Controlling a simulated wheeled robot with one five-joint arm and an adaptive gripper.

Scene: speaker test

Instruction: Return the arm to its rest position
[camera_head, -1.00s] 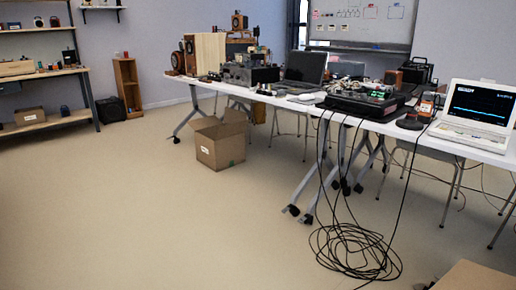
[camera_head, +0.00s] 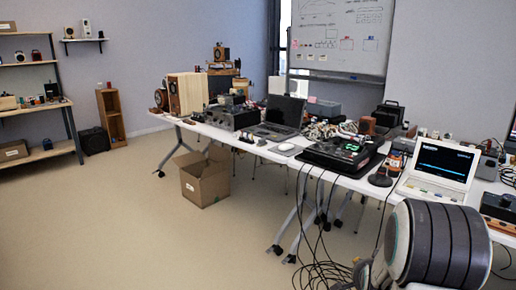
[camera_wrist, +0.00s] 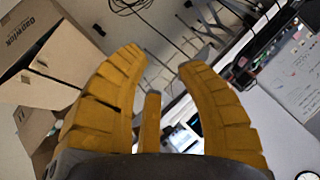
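My gripper (camera_wrist: 163,64) shows in the wrist view with its yellow fingers spread apart. Nothing is held between them. A large grey ribbed part of my arm (camera_head: 440,243) fills the lower right corner of the head view. It stands in front of the table's near right end and hides part of it. My gripper itself does not show in the head view.
A long white table (camera_head: 262,149) carries a laptop (camera_head: 283,112), a black device (camera_head: 343,151) and a white computer (camera_head: 440,168). Cables (camera_head: 320,273) hang to the floor. An open cardboard box (camera_head: 205,182) stands by the table. The left floor (camera_head: 90,225) is clear.

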